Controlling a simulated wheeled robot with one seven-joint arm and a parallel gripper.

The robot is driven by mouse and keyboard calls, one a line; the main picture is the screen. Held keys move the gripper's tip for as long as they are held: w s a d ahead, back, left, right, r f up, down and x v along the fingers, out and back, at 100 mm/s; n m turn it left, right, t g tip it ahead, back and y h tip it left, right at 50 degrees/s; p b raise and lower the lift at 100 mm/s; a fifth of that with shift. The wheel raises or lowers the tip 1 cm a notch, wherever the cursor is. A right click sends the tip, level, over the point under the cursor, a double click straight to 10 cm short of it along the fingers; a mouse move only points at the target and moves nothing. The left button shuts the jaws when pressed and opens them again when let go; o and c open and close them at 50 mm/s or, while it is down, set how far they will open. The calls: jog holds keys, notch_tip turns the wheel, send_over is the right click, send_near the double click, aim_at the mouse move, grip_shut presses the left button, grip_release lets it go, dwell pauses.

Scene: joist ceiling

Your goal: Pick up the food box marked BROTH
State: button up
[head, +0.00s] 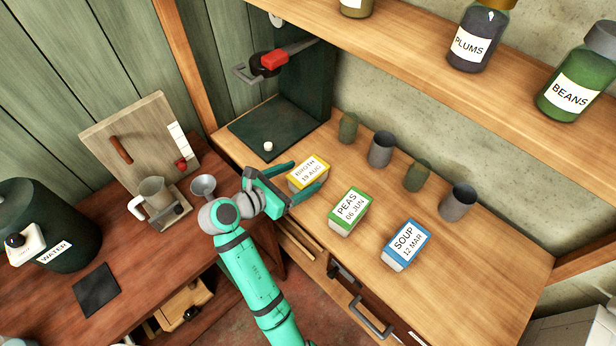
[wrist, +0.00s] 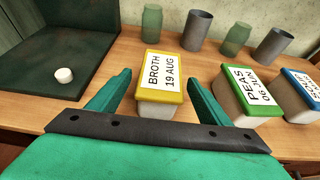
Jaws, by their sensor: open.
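The food box marked BROTH (head: 308,172) has a yellow lid and a white label that reads BROTH 19 AUG in the wrist view (wrist: 162,76). It sits on the wooden counter, left of the other two boxes. My gripper (head: 299,180) is open, with one green finger on each side of the box. In the wrist view my gripper (wrist: 160,92) has its left finger apart from the box, with a gap, and its right finger close to the box's right side. I cannot tell whether that finger touches.
A green-lidded PEAS box (head: 350,211) and a blue-lidded SOUP box (head: 405,244) stand to the right. Several cups and jars, including a grey cup (head: 381,149), stand behind. A dark panel with a white knob (head: 268,146) lies left. A shelf (head: 430,55) with jars hangs above.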

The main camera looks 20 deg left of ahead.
aim_at(310, 174)
jog(key=x, duration=0.5)
jog(key=shift+f, duration=0.35)
jog(key=shift+s, duration=0.1)
jog(key=c, duration=1.5)
